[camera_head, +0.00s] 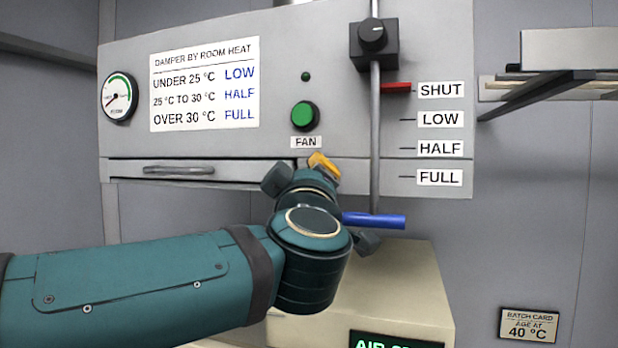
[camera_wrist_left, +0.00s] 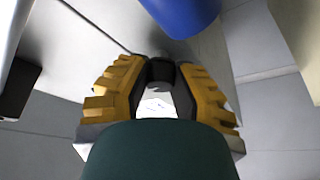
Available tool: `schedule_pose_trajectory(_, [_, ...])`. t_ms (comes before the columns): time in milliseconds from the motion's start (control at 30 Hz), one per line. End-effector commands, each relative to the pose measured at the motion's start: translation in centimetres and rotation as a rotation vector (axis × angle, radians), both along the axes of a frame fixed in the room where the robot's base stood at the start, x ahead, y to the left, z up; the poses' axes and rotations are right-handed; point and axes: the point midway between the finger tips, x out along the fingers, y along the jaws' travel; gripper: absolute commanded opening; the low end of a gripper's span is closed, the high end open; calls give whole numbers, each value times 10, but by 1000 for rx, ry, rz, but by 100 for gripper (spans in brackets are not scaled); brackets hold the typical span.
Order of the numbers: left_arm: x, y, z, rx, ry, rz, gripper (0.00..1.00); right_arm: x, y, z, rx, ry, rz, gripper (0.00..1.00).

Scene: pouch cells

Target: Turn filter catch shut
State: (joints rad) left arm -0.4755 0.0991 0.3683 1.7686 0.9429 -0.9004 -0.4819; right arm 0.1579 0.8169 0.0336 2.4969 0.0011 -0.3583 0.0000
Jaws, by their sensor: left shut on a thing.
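My left gripper (camera_head: 322,165) is at the right end of a grey filter drawer front (camera_head: 235,171), just below the FAN label. In the head view one yellow finger shows and my wrist covers most of the rest. In the left wrist view the two yellow fingers (camera_wrist_left: 160,78) close towards each other on a small dark piece at their tips, which I take to be the filter catch. The catch itself is hidden in the head view, so its angle cannot be told. My right gripper is not in view.
A damper rod (camera_head: 375,140) with a blue handle (camera_head: 374,220) hangs just right of my wrist; the handle (camera_wrist_left: 185,14) is also close in the wrist view. A red pointer (camera_head: 396,88) stands at SHUT. The green fan button (camera_head: 305,116) is above.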

Motion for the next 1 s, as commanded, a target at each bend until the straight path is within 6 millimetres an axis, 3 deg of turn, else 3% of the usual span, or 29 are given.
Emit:
schedule_pose_trajectory(67, [-1, 2, 6, -4, -11, 4, 0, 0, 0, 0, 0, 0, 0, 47])
schedule_pose_trajectory(100, [-1, 2, 6, -4, -11, 4, 40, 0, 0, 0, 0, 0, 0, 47])
schedule_pose_trajectory(167, [-1, 2, 5, -3, -10, 4, 57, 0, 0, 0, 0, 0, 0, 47])
schedule_pose_trajectory(567, [-7, 1, 1, 0, -4, 0, 57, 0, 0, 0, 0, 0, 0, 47])
schedule_pose_trajectory(1000, [-84, 3, -20, -1, -7, 2, 57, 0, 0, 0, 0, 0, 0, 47])
